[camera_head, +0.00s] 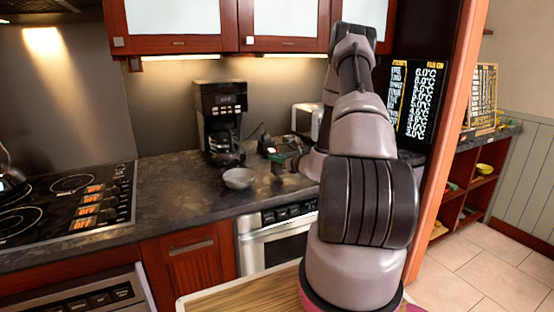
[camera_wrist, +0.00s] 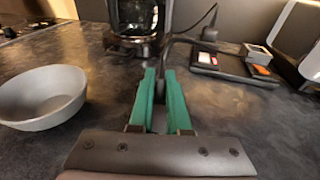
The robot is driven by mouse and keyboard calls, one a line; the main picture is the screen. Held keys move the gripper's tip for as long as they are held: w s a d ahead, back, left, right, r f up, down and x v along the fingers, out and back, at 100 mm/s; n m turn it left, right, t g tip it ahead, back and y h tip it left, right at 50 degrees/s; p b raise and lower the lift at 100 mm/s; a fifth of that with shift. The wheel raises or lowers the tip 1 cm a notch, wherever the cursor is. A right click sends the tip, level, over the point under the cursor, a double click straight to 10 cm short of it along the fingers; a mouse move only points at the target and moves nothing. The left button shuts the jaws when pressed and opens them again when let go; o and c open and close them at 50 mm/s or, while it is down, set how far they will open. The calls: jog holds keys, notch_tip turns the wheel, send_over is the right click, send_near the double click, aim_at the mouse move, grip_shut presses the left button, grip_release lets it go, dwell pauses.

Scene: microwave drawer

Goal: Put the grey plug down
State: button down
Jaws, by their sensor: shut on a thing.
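My gripper (camera_wrist: 161,78) shows two green fingers low over the dark countertop (camera_wrist: 225,110), shut on the grey plug (camera_wrist: 160,90). Only a little of the plug shows between the fingers; the rest is hidden by them. A dark cord (camera_wrist: 185,41) runs from near the fingertips up and to the right. In the head view my gripper (camera_head: 281,162) is at the counter, right of the grey bowl (camera_head: 238,178) and in front of the coffee maker. I cannot tell whether the plug touches the counter.
The coffee maker (camera_head: 221,122) stands behind, with its glass jug (camera_wrist: 135,18) near the fingertips in the wrist view. A dark tray-like device (camera_wrist: 235,64) lies to the right, and a toaster (camera_head: 307,121) stands behind it. Bare counter lies between the bowl and my fingers.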

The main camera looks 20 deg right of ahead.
jog(key=shift+f, duration=0.15)
jog(key=c, duration=0.9)
grip_release()
